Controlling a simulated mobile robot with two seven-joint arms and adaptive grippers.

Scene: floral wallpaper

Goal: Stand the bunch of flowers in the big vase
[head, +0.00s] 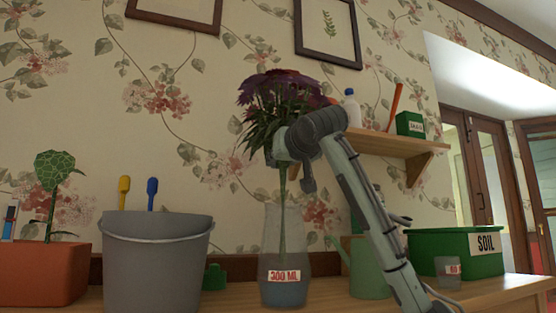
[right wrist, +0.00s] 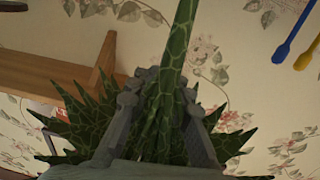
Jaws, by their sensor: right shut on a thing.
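The bunch of flowers (head: 280,92), with purple heads, green leaves and a long stem, is upright above the big vase. The big vase (head: 298,235) is tall, clear and labelled 300 ML, with greyish contents low down. The stem runs down past the vase's rim and appears to be inside it; its lower end is hard to make out. My right gripper (head: 284,160) is shut on the bunch just below the heads. In the right wrist view its fingers (right wrist: 162,98) lie either side of the green stem (right wrist: 178,60). My left gripper is out of view.
A grey bucket (head: 155,265) and a terracotta planter (head: 40,275) stand left of the vase. A green watering can (head: 368,270), a small glass (head: 447,270) and a green SOIL box (head: 430,245) stand right. A wall shelf (head: 400,145) is behind my right arm.

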